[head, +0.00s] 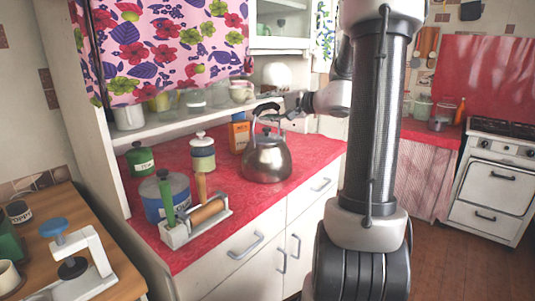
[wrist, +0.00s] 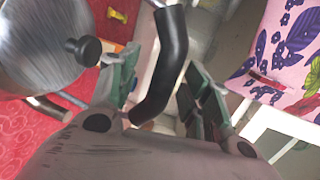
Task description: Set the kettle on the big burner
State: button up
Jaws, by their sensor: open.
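The steel kettle (head: 267,161) stands upright on the red counter. Its black arched handle rises above the lid. In the wrist view the kettle body (wrist: 40,42) fills the upper left, and the black handle (wrist: 166,65) passes between the fingers. My gripper (head: 287,115) is at the handle in the head view. In the wrist view my gripper (wrist: 163,95) is open, with one green-grey finger on each side of the handle; contact cannot be told. The white stove (head: 492,180) stands at the far right. Its burners (head: 505,128) are too small to tell which is big.
Canisters (head: 203,153) and a utensil rack (head: 195,226) with a rolling pin stand left of the kettle. An orange box (head: 239,134) is behind it. A shelf with dishes and a flowered curtain (head: 170,45) hang above. Jars (head: 441,116) stand on the counter near the stove.

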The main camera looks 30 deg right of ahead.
grip_shut()
